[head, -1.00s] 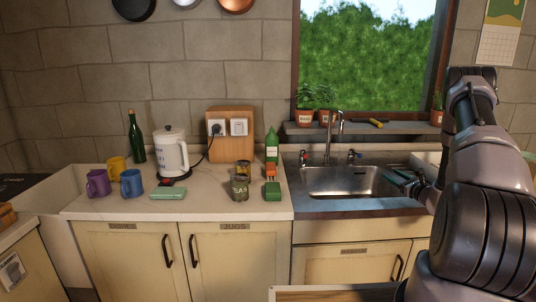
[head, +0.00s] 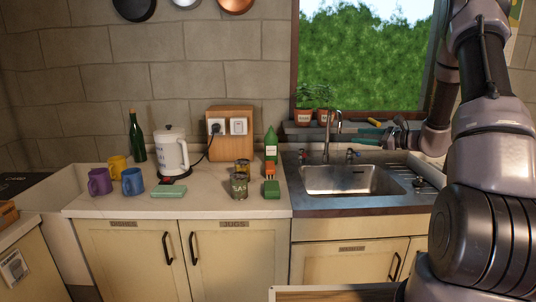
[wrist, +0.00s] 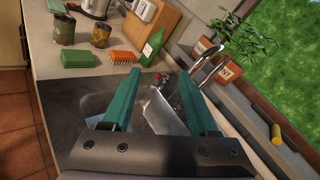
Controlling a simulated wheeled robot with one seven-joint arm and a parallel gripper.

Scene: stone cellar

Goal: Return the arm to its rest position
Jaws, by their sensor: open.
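My gripper (head: 372,131) is raised over the back right of the sink (head: 350,180), in front of the window ledge in the head view. Its two teal fingers stand apart with nothing between them. The wrist view shows my gripper (wrist: 160,72) open from above, with the tap and part of the sink basin visible beyond and between the fingers. My arm comes in from the right side of the head view and bends at the upper right.
The tap (head: 327,135) and potted plants (head: 303,115) stand near my gripper. The worktop (head: 215,200) holds a kettle (head: 172,150), mugs (head: 132,181), a green bottle (head: 137,137), tins (head: 240,186), an orange brush (wrist: 127,57) and a green sponge-like block (head: 272,189).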

